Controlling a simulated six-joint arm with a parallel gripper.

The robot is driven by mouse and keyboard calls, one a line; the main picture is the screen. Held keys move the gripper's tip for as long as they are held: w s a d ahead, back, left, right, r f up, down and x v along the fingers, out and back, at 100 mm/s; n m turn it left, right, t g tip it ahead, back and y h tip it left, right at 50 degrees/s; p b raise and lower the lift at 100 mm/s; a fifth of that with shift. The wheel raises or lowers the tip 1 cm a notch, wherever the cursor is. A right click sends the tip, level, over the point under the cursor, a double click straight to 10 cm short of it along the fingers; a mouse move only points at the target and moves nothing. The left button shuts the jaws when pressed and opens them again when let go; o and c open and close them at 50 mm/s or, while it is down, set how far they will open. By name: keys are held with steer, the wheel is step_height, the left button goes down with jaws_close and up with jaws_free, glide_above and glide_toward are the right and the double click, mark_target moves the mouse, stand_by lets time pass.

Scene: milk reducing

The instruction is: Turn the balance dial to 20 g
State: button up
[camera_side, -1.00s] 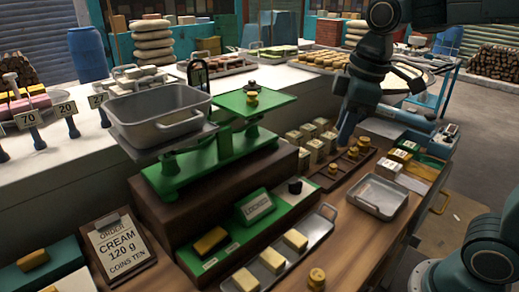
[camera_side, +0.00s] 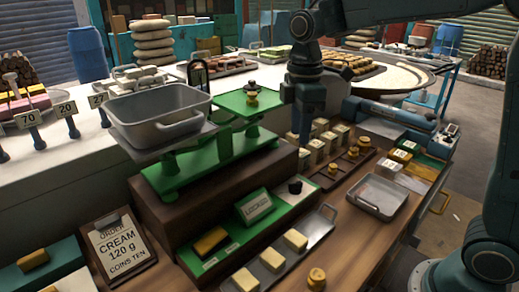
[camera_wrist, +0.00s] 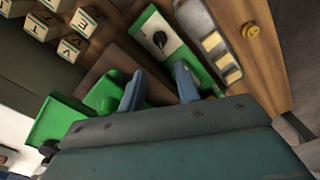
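The balance dial appears to be the small black knob (camera_side: 295,186) on the green panel in front of the scale, right of a green block marked LOCKED (camera_side: 256,206). The green balance (camera_side: 215,155) carries a grey pan (camera_side: 150,128) at left and a green plate (camera_side: 240,105) with a small weight. My gripper (camera_side: 304,138) points down above and behind the dial, beside the plate. Its fingers (camera_wrist: 160,88) are apart and empty, away from the dial.
Several cream blocks (camera_side: 318,147) with letters stand below my gripper. A wooden weight tray (camera_side: 343,170), an empty metal tray (camera_side: 380,197) and a tray of yellow blocks (camera_side: 272,260) lie around the panel. The order card (camera_side: 120,247) reads cream 120 g, coins ten.

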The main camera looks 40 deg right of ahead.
mark_target(296, 183)
step_height(296, 183, down, 14)
steer(key=shift+r, duration=0.2)
stand_by(0.5)
steer(key=shift+c, duration=0.2)
jaws_close()
